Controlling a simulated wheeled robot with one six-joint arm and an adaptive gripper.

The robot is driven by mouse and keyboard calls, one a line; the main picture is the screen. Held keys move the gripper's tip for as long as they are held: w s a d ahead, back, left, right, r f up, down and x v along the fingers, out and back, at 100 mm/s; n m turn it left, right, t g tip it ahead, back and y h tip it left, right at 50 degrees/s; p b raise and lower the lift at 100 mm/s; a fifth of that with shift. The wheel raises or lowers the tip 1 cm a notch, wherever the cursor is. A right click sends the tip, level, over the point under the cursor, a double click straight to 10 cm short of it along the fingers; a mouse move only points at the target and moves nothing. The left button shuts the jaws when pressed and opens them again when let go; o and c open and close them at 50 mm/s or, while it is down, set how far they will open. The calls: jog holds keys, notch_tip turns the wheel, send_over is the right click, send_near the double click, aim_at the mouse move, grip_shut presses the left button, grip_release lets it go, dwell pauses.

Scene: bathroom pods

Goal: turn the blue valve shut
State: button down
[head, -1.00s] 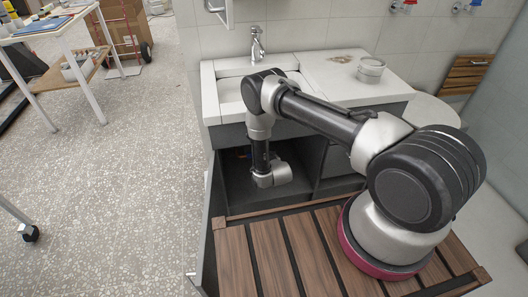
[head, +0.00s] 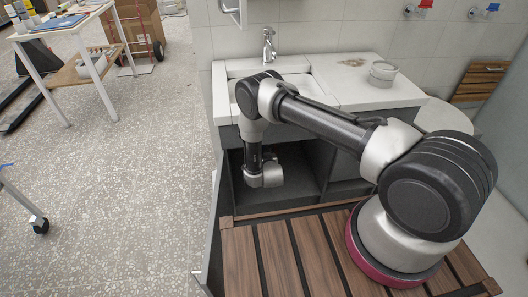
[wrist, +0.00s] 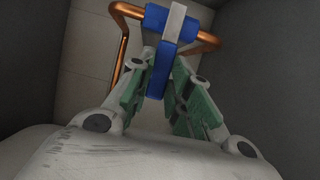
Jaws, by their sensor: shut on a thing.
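In the wrist view, a blue valve (wrist: 158,72) sits on a copper pipe (wrist: 127,12) that bends down at both sides. A pale strip crosses its blue upper part. My gripper (wrist: 163,76) has green finger pads on both sides of the valve's narrow blue part, and is shut on it. In the head view, my arm reaches down into the open cabinet (head: 300,168) under the washbasin. My fingers and the valve are hidden there.
Grey cabinet walls (wrist: 258,60) stand close on both sides of the pipe. Above are the basin, its tap (head: 268,45) and a countertop with a round container (head: 383,72). Red (head: 425,4) and blue (head: 492,7) handles are on the wall.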

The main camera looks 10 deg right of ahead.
jog(key=shift+w+r, duration=0.15)
jog(key=c, duration=1.3)
grip_release()
jog(key=v, duration=1.2)
